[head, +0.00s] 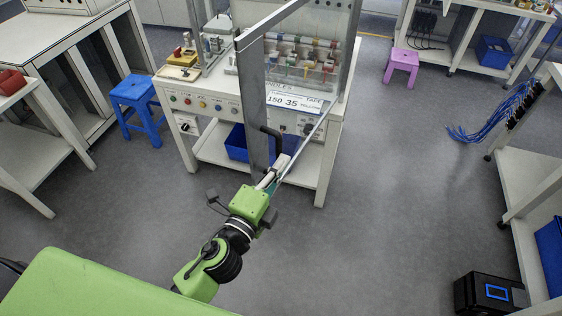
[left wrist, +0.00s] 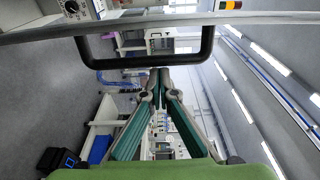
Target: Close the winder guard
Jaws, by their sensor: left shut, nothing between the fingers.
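The winder guard (head: 252,95) is a grey metal frame on the winder bench. It stands swung out from the bench front toward me, its top bar and lower bar running back to the machine. A black U-shaped handle (head: 277,141) is on its near upright; it also spans the upper part of the left wrist view (left wrist: 145,62). My left gripper (head: 285,163) is at the handle, with its fingers shut together and empty. In the left wrist view its fingertips (left wrist: 160,70) end right by the handle's bar; I cannot tell whether they touch. My right gripper is not in view.
The winder bench (head: 205,103) carries spools and a label plate. A blue stool (head: 135,98) stands left, a pink stool (head: 402,62) back right. A black box (head: 488,293) and a rack of blue cables (head: 500,115) are at right. The floor between is clear.

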